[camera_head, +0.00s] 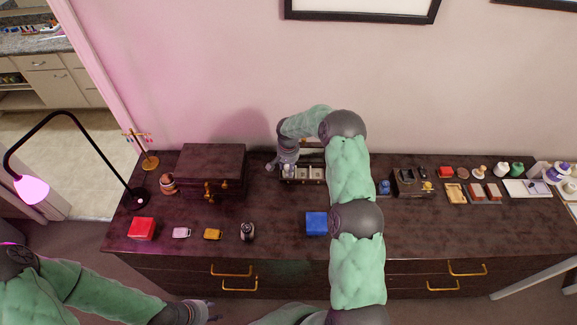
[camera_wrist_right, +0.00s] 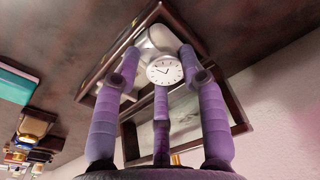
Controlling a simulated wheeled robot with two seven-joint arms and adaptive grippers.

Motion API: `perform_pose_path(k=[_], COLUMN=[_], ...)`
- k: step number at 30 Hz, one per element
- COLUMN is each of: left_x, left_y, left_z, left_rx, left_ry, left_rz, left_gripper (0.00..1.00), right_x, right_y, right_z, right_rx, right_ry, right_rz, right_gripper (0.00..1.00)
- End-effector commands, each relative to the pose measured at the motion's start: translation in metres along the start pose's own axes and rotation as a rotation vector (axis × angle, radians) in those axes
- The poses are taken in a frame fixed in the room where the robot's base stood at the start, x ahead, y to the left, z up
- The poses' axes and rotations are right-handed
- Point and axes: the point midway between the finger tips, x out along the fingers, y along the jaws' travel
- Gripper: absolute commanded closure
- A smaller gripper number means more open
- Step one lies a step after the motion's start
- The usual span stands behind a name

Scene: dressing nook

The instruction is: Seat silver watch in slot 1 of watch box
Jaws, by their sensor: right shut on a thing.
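The silver watch (camera_wrist_right: 165,72), with a round white dial, is between the purple fingers of my right gripper (camera_wrist_right: 160,62) in the right wrist view. The gripper is shut on it, at or just over one end of the dark watch box (camera_wrist_right: 100,75). I cannot tell whether the watch touches the slot floor. In the head view, the box (camera_head: 318,182) shows pale slots near the wall, and my right gripper (camera_head: 283,166) is at its left end; the hand hides the watch there. My left gripper (camera_head: 208,312) is low over the floor in front of the dresser; its finger opening is unclear.
A dark chest (camera_head: 213,165) stands left of the box. A blue box (camera_head: 316,223), red box (camera_head: 141,229), pink item (camera_head: 181,233), yellow item (camera_head: 212,235) and dark upright item (camera_head: 247,232) line the front. Several small items crowd the right. The dresser between chest and blue box is clear.

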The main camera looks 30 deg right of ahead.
Motion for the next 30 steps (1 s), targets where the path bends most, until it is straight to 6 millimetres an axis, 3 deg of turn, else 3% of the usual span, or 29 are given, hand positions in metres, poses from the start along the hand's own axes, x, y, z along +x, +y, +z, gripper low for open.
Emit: perform_pose_path(k=[13,14,16,30], left_x=[0.0047,0.0042,0.0035,-0.0022], left_y=[-0.0017,-0.0015,-0.0012,0.0008], left_z=[-0.0002,-0.0001,-0.0001,0.0001], left_rx=[0.000,0.000,0.000,0.000], left_ry=[0.000,0.000,0.000,0.000], left_rz=[0.000,0.000,0.000,0.000], left_gripper=[0.60,0.60,0.60,0.60], right_x=[0.0069,0.0066,0.0059,0.0001], right_y=[0.0000,0.0000,0.0000,-0.0001], right_z=[-0.0003,-0.0001,-0.0002,-0.0009], right_rx=[0.001,0.000,0.000,0.001], right_ry=[0.003,0.002,0.002,0.003], right_rz=[-0.001,-0.001,-0.001,-0.001], right_gripper=[0.93,0.53,0.34,0.34])
